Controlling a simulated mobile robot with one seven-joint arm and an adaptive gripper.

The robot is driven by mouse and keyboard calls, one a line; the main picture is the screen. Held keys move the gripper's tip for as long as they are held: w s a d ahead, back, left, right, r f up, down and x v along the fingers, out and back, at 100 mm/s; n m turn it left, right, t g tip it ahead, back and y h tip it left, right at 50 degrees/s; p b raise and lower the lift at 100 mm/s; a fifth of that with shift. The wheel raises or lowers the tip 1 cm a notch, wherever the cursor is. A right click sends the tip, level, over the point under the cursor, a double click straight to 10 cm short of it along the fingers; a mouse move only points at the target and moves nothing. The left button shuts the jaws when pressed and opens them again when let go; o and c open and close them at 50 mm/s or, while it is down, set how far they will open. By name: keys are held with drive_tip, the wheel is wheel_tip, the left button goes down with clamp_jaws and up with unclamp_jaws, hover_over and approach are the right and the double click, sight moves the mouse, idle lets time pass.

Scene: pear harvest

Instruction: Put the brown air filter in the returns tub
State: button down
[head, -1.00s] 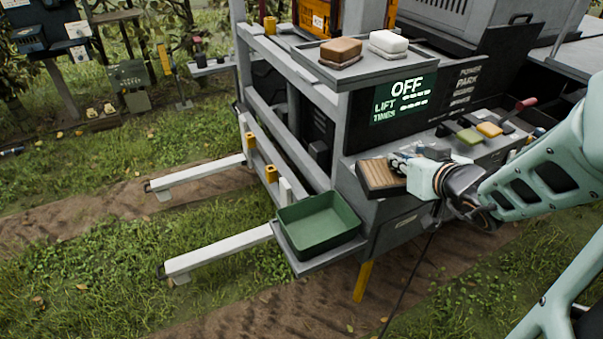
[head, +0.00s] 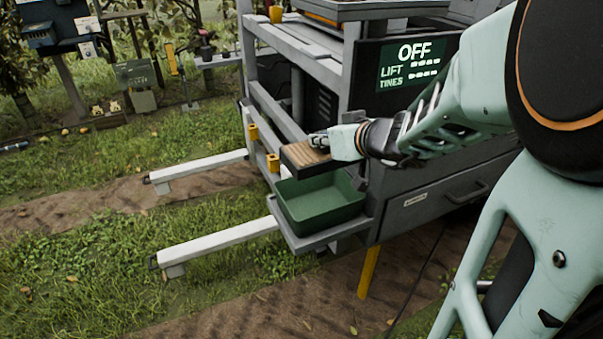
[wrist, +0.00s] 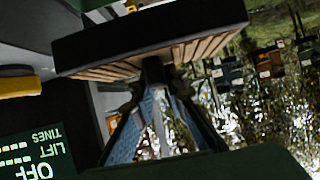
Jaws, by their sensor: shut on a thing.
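The brown air filter (head: 303,154) is a flat pleated block with a dark frame. My gripper (head: 322,141) is shut on it and holds it in the air. In the head view the filter appears over the back left part of the green returns tub (head: 322,205), and the tub's visible inside looks empty. The tub sits on a grey shelf at the machine's lower corner. In the wrist view the filter (wrist: 150,40) spans the top, with my gripper's fingers (wrist: 155,75) against it.
A panel reading OFF, LIFT, TINES (head: 408,66) is on the machine behind my arm. Yellow-capped posts (head: 273,163) stand behind the tub. Two pale tines (head: 215,245) stick out to the left above grass. A drawer (head: 435,200) is right of the tub.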

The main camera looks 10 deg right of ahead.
drive_tip(key=w+f+b, duration=0.5)
drive_tip(key=f+b, duration=0.6)
drive_tip(key=b, duration=1.2)
hover_over(318, 210)
drive_tip(key=shift+h, duration=0.3)
wheel_tip(318, 210, down, 11)
drive_tip(key=shift+w+r, duration=0.1)
drive_tip(key=shift+w, duration=0.05)
drive_tip(key=shift+f, duration=0.25)
drive_tip(key=c, duration=1.9)
unclamp_jaws()
drive_tip(key=shift+c, duration=0.2)
drive_tip(key=shift+r, duration=0.15)
